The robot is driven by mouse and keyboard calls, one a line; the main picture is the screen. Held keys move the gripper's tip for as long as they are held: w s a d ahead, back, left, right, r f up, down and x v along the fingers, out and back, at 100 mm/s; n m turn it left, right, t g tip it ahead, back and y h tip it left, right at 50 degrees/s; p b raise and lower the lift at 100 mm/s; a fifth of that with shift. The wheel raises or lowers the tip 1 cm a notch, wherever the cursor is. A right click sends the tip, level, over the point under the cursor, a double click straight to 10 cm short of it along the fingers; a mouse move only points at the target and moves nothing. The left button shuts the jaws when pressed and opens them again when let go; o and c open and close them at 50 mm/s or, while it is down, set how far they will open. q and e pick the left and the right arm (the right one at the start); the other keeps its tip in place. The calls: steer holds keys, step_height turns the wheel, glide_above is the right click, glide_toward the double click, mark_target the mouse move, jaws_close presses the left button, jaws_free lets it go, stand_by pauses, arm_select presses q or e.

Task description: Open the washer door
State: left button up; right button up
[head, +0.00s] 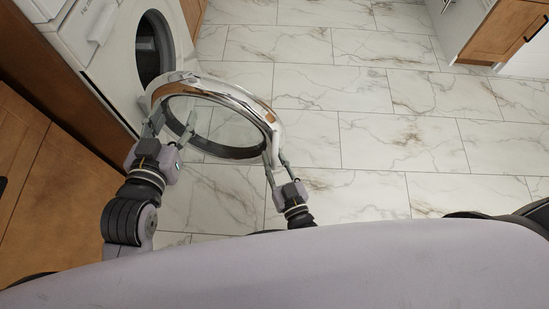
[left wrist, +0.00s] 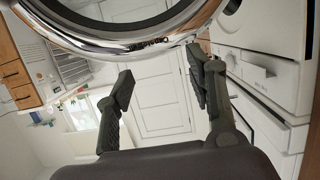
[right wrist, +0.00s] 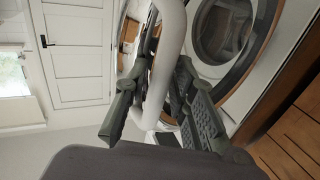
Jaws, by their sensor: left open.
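The washer (head: 112,57) is the white machine at the upper left of the head view, with its round opening (head: 147,48) uncovered. Its round door (head: 240,100), a chrome ring with a glass middle, stands swung out from the front over the floor. My left gripper (head: 174,120) is open at the door's left part; in the left wrist view its fingers (left wrist: 160,72) are apart, with the chrome rim just beyond them. My right gripper (head: 274,160) is at the door's right edge.
A wooden cabinet front (head: 40,175) is close on the left, beside the washer. The marble tile floor (head: 390,130) is clear to the right of the door. Another wooden cabinet (head: 495,35) stands at the far upper right.

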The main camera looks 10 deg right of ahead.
steer(key=v, duration=1.2)
stand_by(0.3)
